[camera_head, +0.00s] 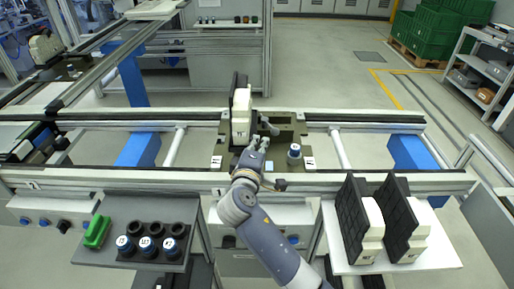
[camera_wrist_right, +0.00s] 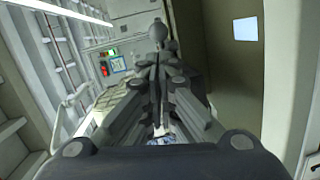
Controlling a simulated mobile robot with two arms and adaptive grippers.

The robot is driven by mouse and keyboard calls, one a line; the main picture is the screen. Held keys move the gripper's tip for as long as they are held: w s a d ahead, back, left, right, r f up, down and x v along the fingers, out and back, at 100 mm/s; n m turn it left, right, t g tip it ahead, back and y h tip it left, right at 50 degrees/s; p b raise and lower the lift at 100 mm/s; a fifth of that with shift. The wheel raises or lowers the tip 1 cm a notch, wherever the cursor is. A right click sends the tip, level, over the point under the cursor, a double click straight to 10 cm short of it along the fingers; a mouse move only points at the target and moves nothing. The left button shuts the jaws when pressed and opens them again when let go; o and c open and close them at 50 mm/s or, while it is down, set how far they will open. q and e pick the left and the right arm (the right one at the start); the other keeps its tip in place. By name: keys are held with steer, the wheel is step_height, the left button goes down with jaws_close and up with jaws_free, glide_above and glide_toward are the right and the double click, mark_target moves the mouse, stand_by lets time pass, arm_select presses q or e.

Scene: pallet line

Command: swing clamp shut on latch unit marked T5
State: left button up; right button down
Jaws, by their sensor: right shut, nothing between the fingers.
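An olive-green fixture plate (camera_head: 290,131) sits mid-line between the rails. It carries a black and white upright part (camera_head: 240,112) and a grey clamp lever (camera_head: 269,126) beside it. Small white labels (camera_head: 216,162) are on the plate's front corners; I cannot read T5 on them. My right gripper (camera_head: 257,146) is over the plate, just in front of the lever, shut and empty. In the right wrist view the shut fingers (camera_wrist_right: 157,65) point at a round grey knob (camera_wrist_right: 158,31); whether they touch it I cannot tell. My left gripper is not in view.
A blue-topped cylinder (camera_head: 294,152) stands right of the gripper on the plate. A grey tray (camera_head: 149,212) at front left holds several cylinders and a green part (camera_head: 97,231). A white shelf (camera_head: 437,252) at front right holds two black and white parts (camera_head: 372,220).

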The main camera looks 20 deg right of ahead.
steer(key=shift+p+x, duration=0.3)
steer(key=shift+x, duration=1.95)
steer(key=shift+s+d+n+y+p, duration=0.15)
steer(key=shift+d+n+y+p, duration=0.3)
steer(key=shift+p, duration=0.2)
steer(key=shift+d+t+y+p, duration=0.1)
steer(key=shift+t+y+p, duration=0.2)
steer(key=shift+y+p, duration=0.05)
